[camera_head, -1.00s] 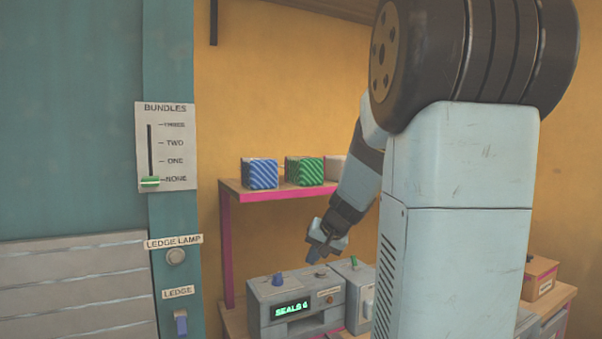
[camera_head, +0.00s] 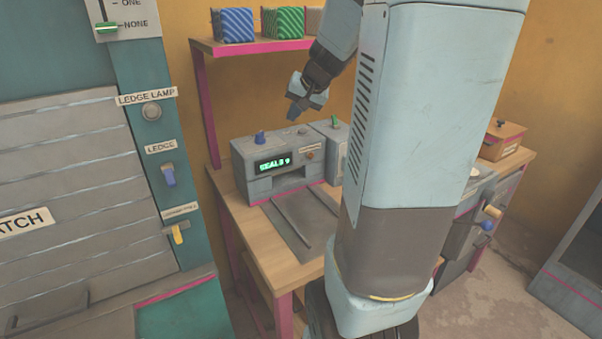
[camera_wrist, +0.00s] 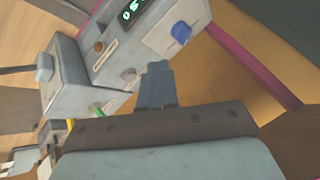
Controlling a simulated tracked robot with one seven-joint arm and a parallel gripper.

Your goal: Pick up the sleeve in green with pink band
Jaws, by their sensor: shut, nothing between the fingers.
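I cannot make out a green sleeve with a pink band in either view. A green box with pale diagonal stripes (camera_head: 283,23) stands on the upper shelf; no pink band shows on it. My gripper (camera_head: 294,112) hangs above the grey seal machine (camera_head: 268,184), pointing down, apart from it. In the wrist view my gripper (camera_wrist: 157,78) has its fingers together, with nothing between them, and the machine lies beyond.
A blue striped box (camera_head: 233,25) and a brownish box (camera_head: 314,22) flank the green one on the pink-edged shelf (camera_head: 225,46). The wooden bench front (camera_head: 275,258) is clear. A slatted hatch (camera_head: 70,180) is at left. A lidded wooden box (camera_head: 503,142) stands at right.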

